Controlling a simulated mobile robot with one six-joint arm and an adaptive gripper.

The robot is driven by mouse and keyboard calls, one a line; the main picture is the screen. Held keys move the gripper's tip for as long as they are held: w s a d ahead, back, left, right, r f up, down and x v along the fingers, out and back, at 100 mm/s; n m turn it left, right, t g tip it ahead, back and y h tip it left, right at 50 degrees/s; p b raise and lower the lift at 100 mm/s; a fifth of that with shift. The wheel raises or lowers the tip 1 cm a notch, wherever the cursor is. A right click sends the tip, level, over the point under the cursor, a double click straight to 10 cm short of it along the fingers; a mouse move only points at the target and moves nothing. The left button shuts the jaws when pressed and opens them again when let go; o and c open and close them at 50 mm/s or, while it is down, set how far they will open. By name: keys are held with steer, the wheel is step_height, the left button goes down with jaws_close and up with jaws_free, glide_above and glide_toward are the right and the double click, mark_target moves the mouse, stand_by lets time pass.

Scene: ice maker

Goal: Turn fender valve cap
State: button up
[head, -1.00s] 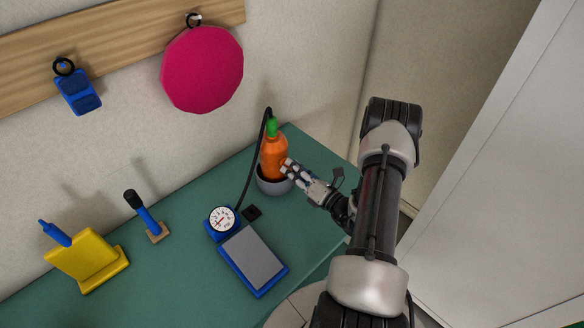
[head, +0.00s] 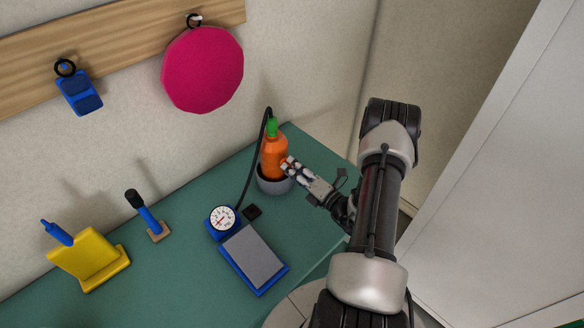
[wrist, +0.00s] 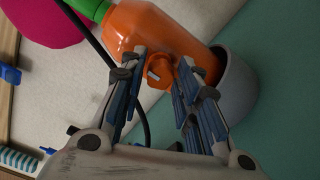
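The fender (head: 274,156) is an orange bottle shape with a green top, standing in a grey round cup (head: 275,184) at the back right of the green table. In the wrist view the orange fender (wrist: 158,32) has a small orange valve cap (wrist: 159,72) on its side. My gripper (head: 287,166) is at the fender's right side in the head view. In the wrist view its two fingers (wrist: 157,66) are apart, one on each side of the cap, with a visible gap to it. Whether a fingertip touches the fender's body I cannot tell.
A black hose (head: 254,165) runs from the fender's top to a gauge (head: 222,218) by a blue-grey foot pump (head: 252,256). A yellow block (head: 90,258) and a blue-handled tool (head: 146,213) stand to the left. A pink disc (head: 203,68) hangs on the wall.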

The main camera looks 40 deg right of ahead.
steer(key=shift+o, duration=0.3)
steer(key=s, duration=0.6)
steer(key=shift+d, duration=0.25)
stand_by(0.4)
